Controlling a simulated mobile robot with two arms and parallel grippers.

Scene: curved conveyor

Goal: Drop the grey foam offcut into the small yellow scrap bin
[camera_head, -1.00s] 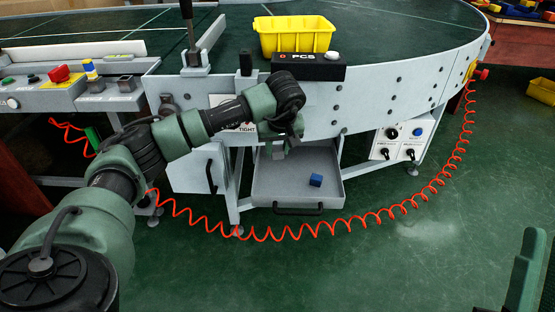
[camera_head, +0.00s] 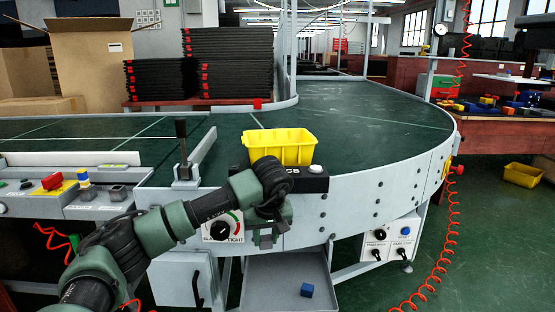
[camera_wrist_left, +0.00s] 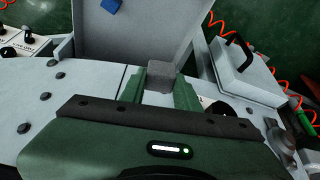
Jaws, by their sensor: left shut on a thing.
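A small grey block, the foam offcut (camera_wrist_left: 160,74), shows between the fingertips of my left gripper in the left wrist view. My left gripper (camera_wrist_left: 160,92) is shut on it. In the head view the left gripper (camera_head: 267,236) hangs in front of the conveyor's side panel, below the belt edge. A yellow bin (camera_head: 280,149) stands on the conveyor edge, above and slightly right of the gripper. A second yellow bin (camera_head: 523,174) sits on the floor at the far right. The insides of both bins are barely visible. My right gripper is not in view.
A black box with a white button (camera_head: 306,178) projects from the conveyor edge beside the bin. An upright lever (camera_head: 183,150) stands to its left. Below is an open grey tray (camera_head: 270,290) with a blue cube (camera_head: 307,290). A red coiled hose (camera_head: 447,260) hangs at right.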

